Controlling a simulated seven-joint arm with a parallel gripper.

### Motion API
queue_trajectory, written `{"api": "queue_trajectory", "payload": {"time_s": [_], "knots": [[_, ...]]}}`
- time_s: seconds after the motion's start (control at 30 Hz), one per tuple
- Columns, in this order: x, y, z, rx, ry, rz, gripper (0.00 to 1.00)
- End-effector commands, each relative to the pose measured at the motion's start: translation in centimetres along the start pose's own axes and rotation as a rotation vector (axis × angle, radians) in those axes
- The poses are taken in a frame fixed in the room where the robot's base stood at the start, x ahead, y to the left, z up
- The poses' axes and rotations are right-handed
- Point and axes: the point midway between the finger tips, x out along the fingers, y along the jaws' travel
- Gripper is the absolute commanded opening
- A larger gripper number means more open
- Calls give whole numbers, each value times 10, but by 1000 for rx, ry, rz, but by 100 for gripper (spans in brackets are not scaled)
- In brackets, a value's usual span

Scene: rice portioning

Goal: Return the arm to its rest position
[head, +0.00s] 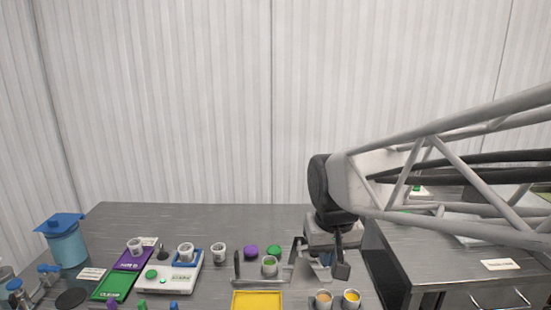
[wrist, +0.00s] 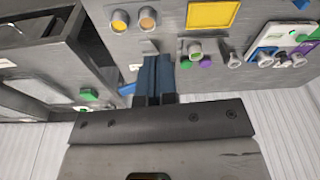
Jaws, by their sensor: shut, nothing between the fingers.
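My gripper (head: 341,272) hangs at the right part of the grey table in the head view, left of the metal cabinet. In the wrist view its dark blue fingers (wrist: 155,62) are together with nothing between them. They point toward the table, beside two cups. My arm reaches in from the right edge of the head view. The fingertips are small and partly hidden there.
An orange-filled cup (head: 323,299) and a yellow-filled cup (head: 351,298) stand close to my gripper. A green-filled cup (head: 269,265) and yellow tray (head: 258,300) are left. The scale (head: 158,284) and blue jug (head: 66,245) are farther left. A cabinet (head: 455,262) is right.

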Motion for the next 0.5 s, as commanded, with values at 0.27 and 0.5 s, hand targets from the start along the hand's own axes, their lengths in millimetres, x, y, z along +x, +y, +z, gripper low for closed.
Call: {"api": "queue_trajectory", "payload": {"time_s": [0.27,0.5], "knots": [[-6,39,72,68,31,17,0],[-2,59,126,116,51,31,0]]}}
